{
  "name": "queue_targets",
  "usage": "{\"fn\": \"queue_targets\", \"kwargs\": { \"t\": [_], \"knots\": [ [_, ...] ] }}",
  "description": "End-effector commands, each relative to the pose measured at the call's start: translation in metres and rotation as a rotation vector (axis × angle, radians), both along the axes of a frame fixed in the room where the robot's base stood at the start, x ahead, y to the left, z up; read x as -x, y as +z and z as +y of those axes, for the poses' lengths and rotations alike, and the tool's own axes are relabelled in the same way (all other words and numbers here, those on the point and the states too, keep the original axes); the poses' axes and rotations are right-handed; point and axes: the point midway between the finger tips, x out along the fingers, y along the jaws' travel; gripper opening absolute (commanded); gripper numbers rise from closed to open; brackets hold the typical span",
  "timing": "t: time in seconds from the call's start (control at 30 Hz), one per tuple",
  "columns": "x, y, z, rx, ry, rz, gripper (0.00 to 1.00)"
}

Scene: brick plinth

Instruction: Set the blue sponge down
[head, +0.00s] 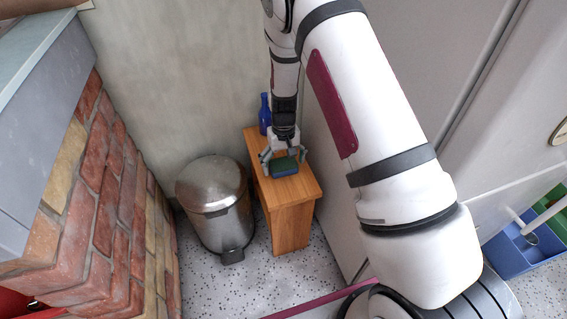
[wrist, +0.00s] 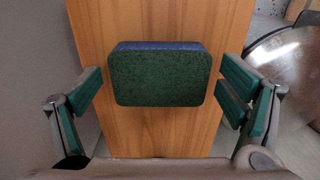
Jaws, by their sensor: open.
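The blue sponge (head: 285,168) has a dark green top face and a blue side. It lies on the small wooden stool (head: 291,213), near the middle of its top. In the wrist view the sponge (wrist: 160,78) shows green face up with a blue strip along its far edge. My gripper (head: 284,160) is open over the stool top. In the wrist view its two fingers (wrist: 164,93) stand on either side of the sponge, with a gap at each side, so neither touches it.
A blue bottle (head: 265,114) stands at the back of the stool. A steel pedal bin (head: 214,205) is close on the left, and it also shows in the wrist view (wrist: 292,68). A brick plinth (head: 95,205) is farther left. A blue caddy (head: 525,245) lies at right.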

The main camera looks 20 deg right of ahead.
Motion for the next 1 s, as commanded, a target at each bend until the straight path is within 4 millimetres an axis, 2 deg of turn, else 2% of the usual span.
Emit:
{"fn": "queue_targets", "kwargs": {
  "t": [0.3, 0.5, 0.63, 0.93, 1.0],
  "knots": [
    [-0.001, 0.065, 0.0, -0.001, 0.0, -0.004, 0.9],
    [-0.001, 0.099, 0.0, 0.0, 0.001, -0.003, 0.9],
    [-0.001, 0.112, 0.0, 0.0, 0.0, -0.002, 0.9],
    [0.0, 0.119, 0.0, -0.001, -0.001, -0.002, 0.9],
    [0.002, 0.128, 0.001, -0.006, -0.002, -0.005, 0.9]
  ]
}}
